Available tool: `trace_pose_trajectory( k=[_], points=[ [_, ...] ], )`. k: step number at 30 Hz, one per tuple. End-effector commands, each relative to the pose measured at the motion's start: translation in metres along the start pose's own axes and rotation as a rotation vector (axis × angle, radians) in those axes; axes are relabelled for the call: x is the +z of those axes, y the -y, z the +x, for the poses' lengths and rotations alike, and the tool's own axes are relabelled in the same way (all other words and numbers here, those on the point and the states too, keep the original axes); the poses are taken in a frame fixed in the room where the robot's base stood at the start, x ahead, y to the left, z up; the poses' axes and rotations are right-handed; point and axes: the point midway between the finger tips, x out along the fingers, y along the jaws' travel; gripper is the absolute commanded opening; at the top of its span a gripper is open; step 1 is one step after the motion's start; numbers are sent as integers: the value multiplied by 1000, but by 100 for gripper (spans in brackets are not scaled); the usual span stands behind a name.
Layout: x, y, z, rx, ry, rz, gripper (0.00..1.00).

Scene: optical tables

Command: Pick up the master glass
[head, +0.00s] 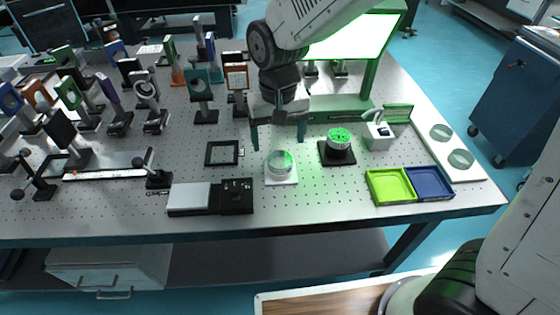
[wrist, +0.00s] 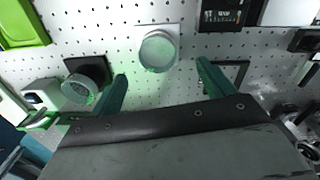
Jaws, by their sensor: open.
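A clear round glass disc (head: 281,161) sits on a small white square plate (head: 283,181) on the optical table; I take it for the master glass, though no label shows. My gripper (head: 278,138) is open and empty, pointing down above the table just behind the disc. In the wrist view, the disc (wrist: 158,50) lies beyond the fingertips, between the lines of the two teal fingers, touching neither. Another round piece with a green-lit patterned top (head: 339,138) stands on a black square base (head: 337,158) to the right; it also shows in the wrist view (wrist: 79,88).
A black box with a pale plate (head: 189,196) is front left; a black square frame (head: 222,153) lies left. Green (head: 391,199) and blue (head: 430,195) trays, a small white device (head: 378,136) and a lit screen (head: 350,37) are right and behind. Optic mounts crowd the left.

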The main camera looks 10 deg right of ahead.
Motion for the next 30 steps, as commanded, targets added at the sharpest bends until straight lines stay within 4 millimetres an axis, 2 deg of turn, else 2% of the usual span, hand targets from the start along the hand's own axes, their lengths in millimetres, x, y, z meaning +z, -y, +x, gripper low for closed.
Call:
trace_pose_trajectory(
  k=[12, 16, 22, 23, 28, 30],
  points=[
    [-1, -4, 56, 1, 4, 1, 81],
    [-1, -4, 64, 1, 2, 1, 81],
    [-1, -4, 64, 0, 1, 0, 81],
    [-1, -4, 64, 0, 1, 0, 75],
    [-1, -4, 63, 0, 1, 0, 28],
    [-2, -4, 63, 0, 0, 0, 28]
  ],
)
